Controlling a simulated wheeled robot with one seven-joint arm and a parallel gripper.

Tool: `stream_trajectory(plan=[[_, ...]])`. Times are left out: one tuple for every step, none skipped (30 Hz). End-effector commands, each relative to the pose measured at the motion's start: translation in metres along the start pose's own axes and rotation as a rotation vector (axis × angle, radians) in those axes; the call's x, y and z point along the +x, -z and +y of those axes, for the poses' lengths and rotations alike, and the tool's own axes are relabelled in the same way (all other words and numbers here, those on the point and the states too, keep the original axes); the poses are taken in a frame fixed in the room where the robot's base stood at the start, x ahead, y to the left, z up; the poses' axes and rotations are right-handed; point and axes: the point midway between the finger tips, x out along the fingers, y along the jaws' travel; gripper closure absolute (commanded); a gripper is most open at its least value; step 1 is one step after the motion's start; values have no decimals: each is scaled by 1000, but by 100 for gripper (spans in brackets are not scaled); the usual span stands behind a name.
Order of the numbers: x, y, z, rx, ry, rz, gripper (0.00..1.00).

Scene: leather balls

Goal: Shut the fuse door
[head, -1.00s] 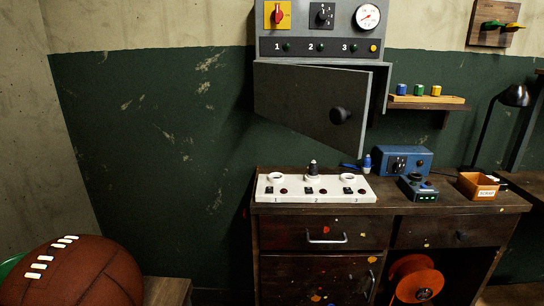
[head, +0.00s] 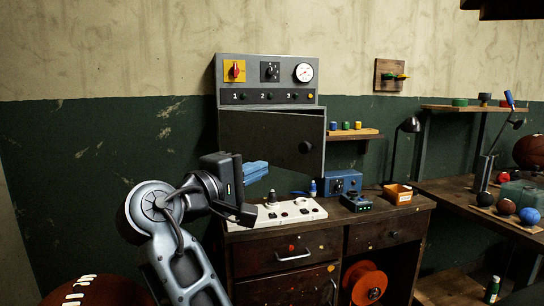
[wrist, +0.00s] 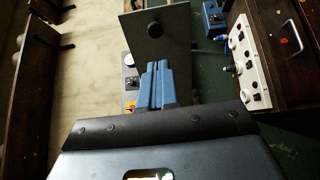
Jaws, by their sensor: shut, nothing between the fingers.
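The fuse door (head: 262,138) is a dark grey panel below the switch panel of the grey wall cabinet (head: 270,97). It stands ajar, its right edge swung out toward me. A round black knob (head: 305,147) sits near that edge. The door (wrist: 178,45) and knob (wrist: 155,28) also show in the wrist view, beyond my fingertips. My gripper (head: 262,170) is at the door's lower left in the head view, its blue fingers together and empty. In the wrist view my gripper (wrist: 160,66) points at the door. I cannot tell whether it touches.
A workbench (head: 290,240) stands below the cabinet. On it are a white socket strip (head: 300,212), a blue box (head: 342,181) and an orange tray (head: 398,193). A small shelf (head: 357,134) is right of the door. A brown ball (head: 95,290) is at lower left.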

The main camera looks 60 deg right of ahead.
Motion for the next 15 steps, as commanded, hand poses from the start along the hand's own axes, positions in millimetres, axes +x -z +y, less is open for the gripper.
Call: stream_trajectory(plan=[[1,-2,5,6,6,-24,100],[1,-3,7,7,9,-34,100],[2,-4,9,8,12,-43,100],[3,-5,9,8,13,-48,100],[5,-5,10,8,14,-51,100],[8,-6,10,7,14,-52,100],[11,-6,10,7,13,-52,100],[15,-6,10,7,13,-53,100],[20,-7,10,7,13,-54,100],[25,-7,10,7,14,-53,100],[31,-8,10,7,14,-53,100],[38,-8,10,6,13,-54,100],[44,-8,10,6,14,-53,100],[50,-8,10,6,13,-53,100],[58,-9,10,6,13,-53,100]])
